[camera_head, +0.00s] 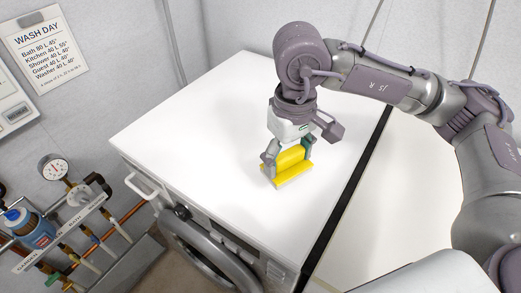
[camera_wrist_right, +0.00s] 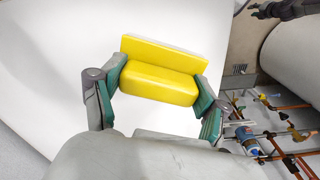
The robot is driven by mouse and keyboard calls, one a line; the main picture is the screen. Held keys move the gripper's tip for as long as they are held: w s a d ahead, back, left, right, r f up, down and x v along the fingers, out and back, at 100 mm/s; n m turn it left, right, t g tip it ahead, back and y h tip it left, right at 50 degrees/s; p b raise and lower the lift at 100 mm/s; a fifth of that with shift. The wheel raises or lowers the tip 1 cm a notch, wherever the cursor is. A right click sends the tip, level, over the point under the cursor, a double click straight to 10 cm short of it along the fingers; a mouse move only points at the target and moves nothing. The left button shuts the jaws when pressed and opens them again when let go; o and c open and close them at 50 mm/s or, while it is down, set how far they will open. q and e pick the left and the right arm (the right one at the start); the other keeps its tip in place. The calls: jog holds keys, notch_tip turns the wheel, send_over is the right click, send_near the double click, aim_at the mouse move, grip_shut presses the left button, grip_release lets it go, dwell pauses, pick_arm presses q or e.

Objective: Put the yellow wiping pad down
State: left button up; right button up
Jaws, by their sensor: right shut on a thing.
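The yellow wiping pad (camera_head: 289,166) is between the fingers of my right gripper (camera_head: 287,152), over the white top of the washing machine (camera_head: 210,110). It also shows in the right wrist view (camera_wrist_right: 160,75), where my right gripper (camera_wrist_right: 154,92) is shut on the pad's thicker near part, with a green-lined finger at each end. The pad's wider, flat part lies beyond the fingers. The pad is at or very close to the white top; I cannot tell whether it touches.
The white top around the pad is clear. A dark gap (camera_head: 345,190) runs along its right side, with another white surface (camera_head: 375,200) beyond. Pipes, a gauge (camera_head: 54,167) and a blue bottle (camera_head: 33,230) are at the left. A wash-day notice (camera_head: 43,48) hangs on the wall.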

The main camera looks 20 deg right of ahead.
jog(key=w+a+f, duration=0.1)
jog(key=w, duration=0.1)
jog(key=w+a+f, duration=0.1)
jog(key=w+a+f+p, duration=0.1)
jog(key=w+f, duration=0.1)
jog(key=shift+w+a, duration=0.35)
jog(key=shift+a, duration=0.05)
notch_tip(320, 180, down, 4)
jog(key=shift+r+p, duration=0.1)
jog(key=shift+p, duration=0.4)
jog(key=shift+f, duration=0.2)
jog(key=shift+f+b, duration=0.2)
jog(key=shift+b, duration=0.15)
jog(key=o, duration=1.1)
jog(key=shift+r, duration=0.1)
